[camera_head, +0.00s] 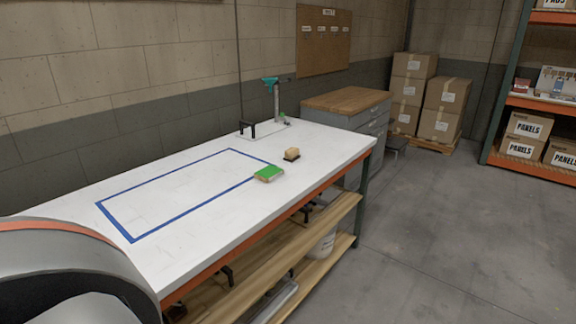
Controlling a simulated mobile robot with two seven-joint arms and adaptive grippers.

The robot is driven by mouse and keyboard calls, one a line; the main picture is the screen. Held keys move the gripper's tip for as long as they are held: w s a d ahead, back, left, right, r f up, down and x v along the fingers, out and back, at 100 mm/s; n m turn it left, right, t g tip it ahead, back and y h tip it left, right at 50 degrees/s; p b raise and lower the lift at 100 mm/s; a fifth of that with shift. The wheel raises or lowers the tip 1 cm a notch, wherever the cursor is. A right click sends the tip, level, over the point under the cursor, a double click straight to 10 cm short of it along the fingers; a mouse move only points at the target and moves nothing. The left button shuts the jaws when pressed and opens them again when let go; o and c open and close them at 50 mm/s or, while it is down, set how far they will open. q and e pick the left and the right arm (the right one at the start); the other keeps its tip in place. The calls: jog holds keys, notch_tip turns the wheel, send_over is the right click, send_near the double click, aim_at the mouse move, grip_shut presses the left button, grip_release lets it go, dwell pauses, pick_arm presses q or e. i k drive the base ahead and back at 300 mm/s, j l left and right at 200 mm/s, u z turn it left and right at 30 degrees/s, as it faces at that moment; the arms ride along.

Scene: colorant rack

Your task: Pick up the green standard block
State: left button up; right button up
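A flat block with a green top (269,173) lies on the white table (200,255), at the right edge of the blue taped rectangle (160,231) and close to the table's front edge. Its sides look tan. A smaller tan block on a dark base (291,154) sits just behind and to the right of it, apart from it. Neither of my grippers is in view. Part of my own body fills the lower left corner and hides the table's near left end.
A teal-topped post (276,100) and a black handle (248,129) stand at the table's far end. A wooden-topped cabinet (347,99) is beyond it. Stacked boxes (408,90) and an orange shelf rack (507,85) stand farther back. The floor at right is clear.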

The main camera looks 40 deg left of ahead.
aim_at(266, 175)
jog(key=i+u, duration=0.25)
jog(key=i, duration=0.15)
jog(key=i+l+u, duration=0.25)
jog(key=i, duration=0.15)
jog(key=i+l+u, duration=0.15)
jog(key=i+u, duration=0.15)
jog(key=i+l+u, duration=0.25)
jog(key=u, duration=0.15)
jog(key=i+l+u, duration=0.6)
jog(key=l+u, duration=0.15)
jog(key=i+l+u, duration=0.15)
jog(key=l+u, duration=0.2)
jog(key=l, duration=0.25)
